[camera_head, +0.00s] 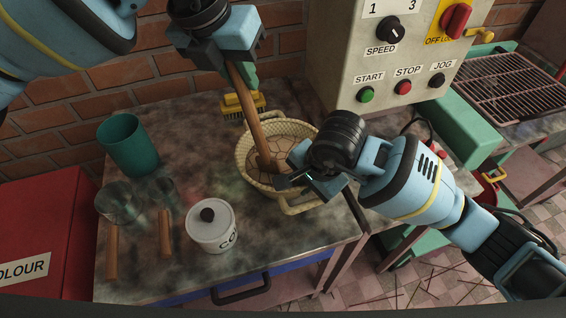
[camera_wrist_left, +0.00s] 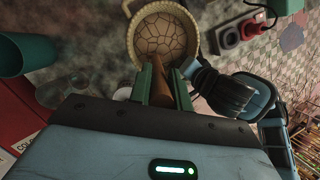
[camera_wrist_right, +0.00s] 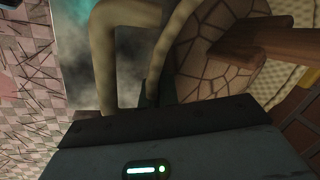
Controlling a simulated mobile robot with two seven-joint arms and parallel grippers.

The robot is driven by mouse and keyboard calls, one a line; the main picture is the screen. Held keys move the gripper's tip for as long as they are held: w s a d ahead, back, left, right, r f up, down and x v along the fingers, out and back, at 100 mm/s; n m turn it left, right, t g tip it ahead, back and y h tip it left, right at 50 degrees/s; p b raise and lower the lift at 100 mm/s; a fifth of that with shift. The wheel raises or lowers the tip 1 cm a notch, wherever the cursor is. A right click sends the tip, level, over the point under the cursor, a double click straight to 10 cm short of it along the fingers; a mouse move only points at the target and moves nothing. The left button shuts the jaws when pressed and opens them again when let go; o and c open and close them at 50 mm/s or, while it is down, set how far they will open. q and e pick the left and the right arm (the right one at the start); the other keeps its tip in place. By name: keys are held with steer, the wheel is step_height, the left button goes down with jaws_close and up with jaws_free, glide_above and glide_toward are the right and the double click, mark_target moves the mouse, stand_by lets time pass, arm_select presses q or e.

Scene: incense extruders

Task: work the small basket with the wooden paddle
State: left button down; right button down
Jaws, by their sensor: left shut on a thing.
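The small basket (camera_head: 243,165) is pale yellow, woven and round, with a brown, cracked-looking patterned inside. It stands on the stone-topped table (camera_head: 335,232), and its near handle (camera_head: 302,208) faces the front right. My left gripper (camera_head: 243,76) is shut on the wooden paddle (camera_head: 249,115) above the basket. The paddle slopes down, and its lower end is inside the basket; in the left wrist view it shows between the green fingers (camera_wrist_left: 166,88). My right gripper (camera_head: 298,181) is at the basket's right rim, beside the handle (camera_wrist_right: 112,60). Its fingers are dark and partly hidden by the rim.
A green cup (camera_head: 125,145), glass jars (camera_head: 118,202) and a lidded white pot (camera_head: 212,228) stand left of the basket. A yellow brush (camera_head: 243,104) lies behind it. The control box (camera_head: 350,70) is at the back right. Bare tabletop lies in front.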

arm_select(q)
steer(key=shift+w+a, duration=0.15)
steer(key=shift+a, duration=0.35)
arm_select(e)
steer(key=shift+d, duration=0.1)
arm_select(q)
steer(key=shift+s+a, duration=1.35)
steer(key=shift+s, duration=0.2)
arm_select(e)
steer(key=shift+w, duration=0.1)
arm_select(q)
steer(key=shift+s+d, duration=0.25)
steer(key=shift+s, duration=0.4)
steer(key=shift+s+d, duration=0.2)
steer(key=shift+s, duration=0.45)
steer(key=shift+s+d, duration=0.25)
steer(key=shift+s, duration=0.4)
steer(key=shift+s+d, duration=0.25)
steer(key=shift+d, duration=0.8)
steer(key=shift+s+d, duration=0.2)
steer(key=shift+d, duration=0.8)
